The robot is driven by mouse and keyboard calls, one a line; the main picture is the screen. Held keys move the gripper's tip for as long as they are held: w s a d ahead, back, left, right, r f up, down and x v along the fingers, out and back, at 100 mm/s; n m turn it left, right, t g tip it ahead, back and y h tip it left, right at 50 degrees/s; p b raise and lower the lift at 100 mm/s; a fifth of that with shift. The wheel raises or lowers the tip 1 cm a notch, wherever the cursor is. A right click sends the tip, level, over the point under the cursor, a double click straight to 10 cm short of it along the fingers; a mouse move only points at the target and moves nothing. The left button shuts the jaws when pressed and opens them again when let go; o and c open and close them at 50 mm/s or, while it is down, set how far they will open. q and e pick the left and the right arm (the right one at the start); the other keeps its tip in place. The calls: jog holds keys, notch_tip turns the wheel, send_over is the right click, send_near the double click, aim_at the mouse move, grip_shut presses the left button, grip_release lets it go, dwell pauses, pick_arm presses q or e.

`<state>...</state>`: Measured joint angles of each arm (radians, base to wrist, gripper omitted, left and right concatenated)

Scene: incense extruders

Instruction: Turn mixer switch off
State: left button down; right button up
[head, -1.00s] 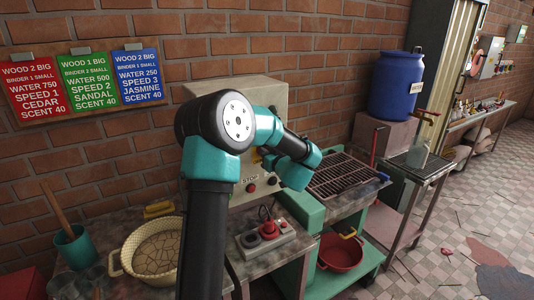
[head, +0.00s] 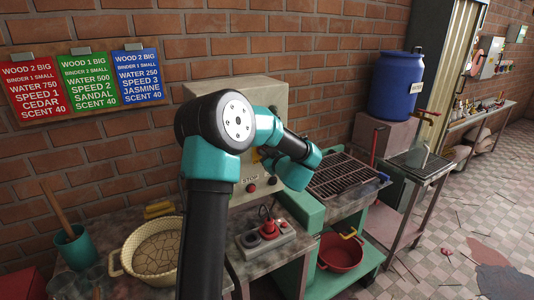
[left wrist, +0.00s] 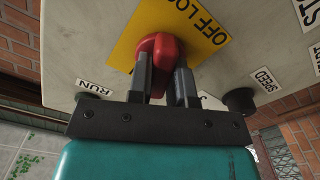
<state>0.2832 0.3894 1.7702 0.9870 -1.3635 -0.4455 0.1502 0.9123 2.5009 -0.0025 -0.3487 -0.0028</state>
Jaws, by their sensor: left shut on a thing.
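The mixer's switch is a red rotary knob (left wrist: 158,50) on a yellow plate (left wrist: 195,22) that reads "OFF" in the left wrist view. My left gripper (left wrist: 165,75) has its two dark fingers on either side of the red knob and is shut on it. In the head view the pale mixer box (head: 235,95) stands against the brick wall. My left arm hides much of its front, including the red knob and my gripper's fingertips. My right gripper is not in view.

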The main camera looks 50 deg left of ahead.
pick_arm(q)
jog(key=n, duration=1.2)
jog(key=shift+n, duration=0.3)
dwell(0.3)
jog(key=c, duration=1)
grip_release()
jog(key=shift+c, duration=0.2)
jog(key=v, duration=1.7)
jog(key=shift+d, duration=0.2)
jog(key=shift+s, duration=0.1)
